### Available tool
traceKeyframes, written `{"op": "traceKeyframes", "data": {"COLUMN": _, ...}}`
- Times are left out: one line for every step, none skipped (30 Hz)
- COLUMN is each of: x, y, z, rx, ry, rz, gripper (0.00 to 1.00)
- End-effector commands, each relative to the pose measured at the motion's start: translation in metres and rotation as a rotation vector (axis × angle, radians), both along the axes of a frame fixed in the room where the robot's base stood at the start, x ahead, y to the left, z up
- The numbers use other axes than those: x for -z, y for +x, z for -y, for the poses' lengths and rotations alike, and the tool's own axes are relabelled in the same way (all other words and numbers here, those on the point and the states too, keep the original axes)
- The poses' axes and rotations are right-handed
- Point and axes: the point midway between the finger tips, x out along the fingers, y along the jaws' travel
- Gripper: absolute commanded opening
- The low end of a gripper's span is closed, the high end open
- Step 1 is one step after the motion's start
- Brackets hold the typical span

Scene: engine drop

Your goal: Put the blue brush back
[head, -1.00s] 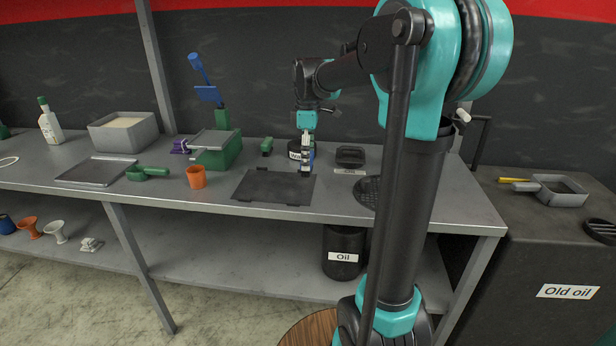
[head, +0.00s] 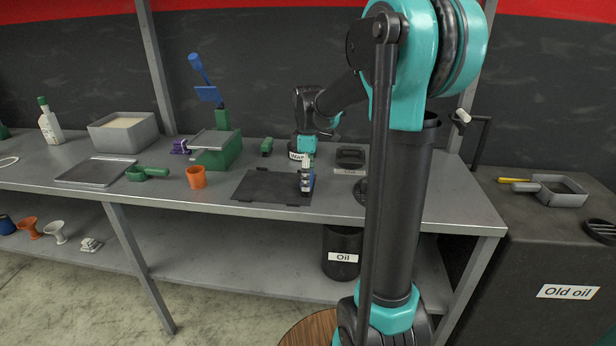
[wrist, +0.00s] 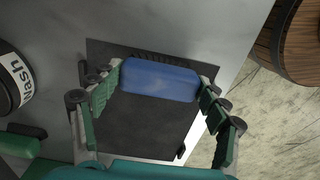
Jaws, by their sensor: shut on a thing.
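The blue brush shows as a rounded blue block (wrist: 160,80) between the two fingers of my gripper (wrist: 160,88) in the wrist view. The gripper is shut on it, with a finger at each end. In the head view my gripper (head: 306,184) hangs over the right part of a dark flat mat (head: 268,188), and only a sliver of the brush (head: 313,181) shows beside the fingers. The mat (wrist: 145,130) lies beneath the brush in the wrist view. I cannot tell whether the brush touches it.
A black container labelled "Wash" (wrist: 14,80) stands at the left in the wrist view. An orange cup (head: 196,177) and a green stand (head: 218,152) are left of the mat. A dark item (head: 350,157) lies behind right. The bench's front edge is close.

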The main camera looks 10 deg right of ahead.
Motion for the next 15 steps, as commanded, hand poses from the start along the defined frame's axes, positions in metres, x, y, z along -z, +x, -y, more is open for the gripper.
{"op": "traceKeyframes", "data": {"x": 0.0011, "y": 0.0001, "z": 0.0, "rx": 0.0, "ry": 0.0, "rz": 0.0, "gripper": 0.76}}
{"op": "traceKeyframes", "data": {"x": 0.0009, "y": 0.0001, "z": 0.0, "rx": 0.0, "ry": 0.0, "rz": 0.0, "gripper": 0.8}}
{"op": "traceKeyframes", "data": {"x": 0.0008, "y": 0.0001, "z": 0.0, "rx": 0.0, "ry": 0.0, "rz": 0.0, "gripper": 0.85}}
{"op": "traceKeyframes", "data": {"x": 0.0007, "y": 0.0001, "z": 0.0, "rx": 0.0, "ry": 0.0, "rz": 0.0, "gripper": 0.89}}
{"op": "traceKeyframes", "data": {"x": 0.0007, "y": 0.0001, "z": 0.0, "rx": 0.0, "ry": 0.0, "rz": 0.0, "gripper": 0.92}}
{"op": "traceKeyframes", "data": {"x": 0.0007, "y": 0.0001, "z": 0.0, "rx": 0.0, "ry": 0.0, "rz": 0.0, "gripper": 0.96}}
{"op": "traceKeyframes", "data": {"x": 0.0007, "y": 0.0001, "z": 0.0, "rx": 0.0, "ry": 0.0, "rz": 0.0, "gripper": 0.96}}
{"op": "traceKeyframes", "data": {"x": 0.0006, "y": 0.0001, "z": 0.0, "rx": 0.0, "ry": 0.0, "rz": 0.0, "gripper": 0.96}}
{"op": "traceKeyframes", "data": {"x": 0.0006, "y": 0.0, "z": 0.0, "rx": 0.0, "ry": 0.0, "rz": 0.0, "gripper": 0.96}}
{"op": "traceKeyframes", "data": {"x": 0.0006, "y": 0.0001, "z": 0.0, "rx": 0.0, "ry": 0.0, "rz": 0.0, "gripper": 0.96}}
{"op": "traceKeyframes", "data": {"x": 0.0006, "y": 0.0, "z": 0.0, "rx": 0.0, "ry": 0.0, "rz": 0.0, "gripper": 0.96}}
{"op": "traceKeyframes", "data": {"x": 0.0006, "y": 0.0001, "z": 0.0, "rx": 0.0, "ry": 0.0, "rz": 0.0, "gripper": 0.96}}
{"op": "traceKeyframes", "data": {"x": 0.0006, "y": 0.0001, "z": 0.0, "rx": 0.0, "ry": 0.0, "rz": 0.0, "gripper": 0.96}}
{"op": "traceKeyframes", "data": {"x": 0.0006, "y": 0.0, "z": 0.0, "rx": 0.0, "ry": 0.0, "rz": 0.0, "gripper": 0.96}}
{"op": "traceKeyframes", "data": {"x": 0.0008, "y": 0.0, "z": 0.0, "rx": 0.0, "ry": 0.0, "rz": 0.0, "gripper": 0.96}}
